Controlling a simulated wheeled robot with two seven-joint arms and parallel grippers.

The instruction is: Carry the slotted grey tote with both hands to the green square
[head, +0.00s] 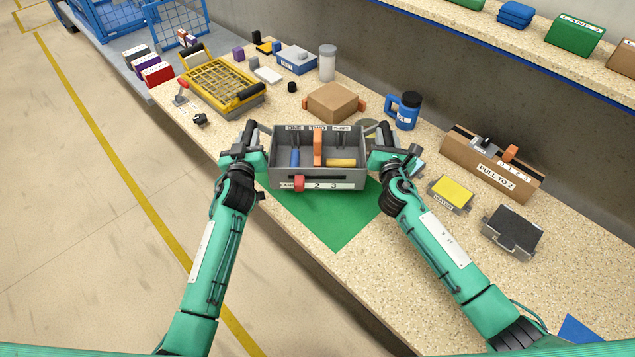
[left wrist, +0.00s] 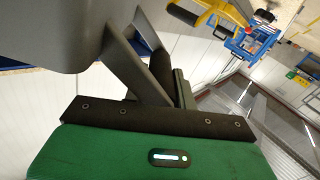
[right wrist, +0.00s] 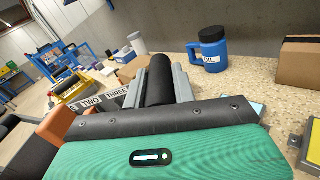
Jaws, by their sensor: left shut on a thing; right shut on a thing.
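The slotted grey tote (head: 345,178) is in the middle of the head view, over the far part of the green square (head: 338,225) on the bench. Whether it touches the bench I cannot tell. It holds a blue item, an orange upright piece and a yellow item, and has a red knob at its front slot. My left gripper (head: 246,146) is shut on its left handle, a dark bar that shows in the left wrist view (left wrist: 145,45). My right gripper (head: 388,146) is shut on its right handle, which shows in the right wrist view (right wrist: 160,85).
A cardboard box (head: 334,101) stands just behind the tote. A blue jar (head: 406,110), a yellow-topped block (head: 451,192), a dark-topped box (head: 511,231) and a "PULL TO 2" box (head: 490,165) stand to the right. A yellow rack (head: 218,85) is back left. The bench's left edge is near.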

